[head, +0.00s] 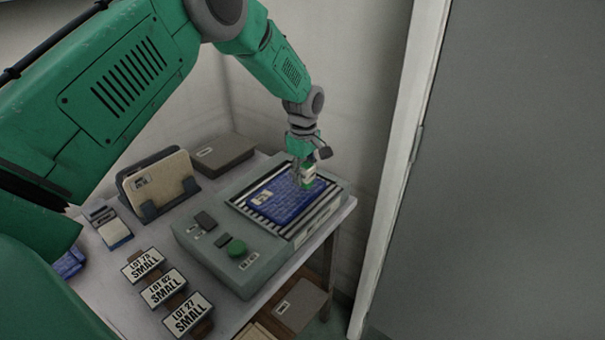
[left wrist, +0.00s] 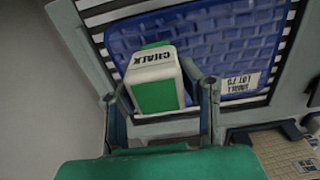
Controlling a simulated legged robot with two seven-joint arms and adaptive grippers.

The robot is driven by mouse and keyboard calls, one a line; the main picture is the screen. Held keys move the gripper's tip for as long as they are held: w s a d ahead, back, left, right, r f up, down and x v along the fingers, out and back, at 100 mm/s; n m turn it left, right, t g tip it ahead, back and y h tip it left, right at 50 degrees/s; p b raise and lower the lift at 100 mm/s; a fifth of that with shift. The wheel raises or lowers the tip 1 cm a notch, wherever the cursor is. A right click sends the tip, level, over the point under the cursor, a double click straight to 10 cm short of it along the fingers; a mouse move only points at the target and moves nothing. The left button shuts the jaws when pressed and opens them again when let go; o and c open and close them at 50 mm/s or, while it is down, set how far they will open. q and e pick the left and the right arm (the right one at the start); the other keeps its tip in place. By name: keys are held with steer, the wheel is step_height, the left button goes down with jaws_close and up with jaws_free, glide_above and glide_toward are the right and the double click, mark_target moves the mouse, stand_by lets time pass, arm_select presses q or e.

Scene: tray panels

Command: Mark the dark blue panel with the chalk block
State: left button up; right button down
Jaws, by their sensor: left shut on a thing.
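The dark blue panel (head: 284,201) lies on the striped bed of a grey machine (head: 216,262). It has a brick-like surface and a small white label, and it fills much of the left wrist view (left wrist: 215,45). My left gripper (head: 304,182) is over the panel's far right part, shut on the chalk block (left wrist: 154,82). The block is white and green and reads CHALK; it also shows in the head view (head: 308,174). I cannot tell whether the block touches the panel. No mark shows on the panel. My right gripper is not in view.
A rack with tan boards (head: 158,180) and a brown box (head: 224,153) are behind. A white door frame (head: 397,170) rises at the right.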

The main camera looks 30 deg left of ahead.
arm_select(q)
steer(key=shift+a+f, duration=0.3)
steer(key=shift+a, duration=0.25)
steer(key=shift+a+f, duration=0.3)
steer(key=shift+a, duration=0.15)
steer(key=shift+d, duration=0.8)
steer(key=shift+s+a+f, duration=0.1)
steer(key=shift+a+f, duration=0.1)
steer(key=shift+a, duration=0.4)
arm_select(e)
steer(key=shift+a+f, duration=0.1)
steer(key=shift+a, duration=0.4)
arm_select(q)
steer(key=shift+d, duration=0.2)
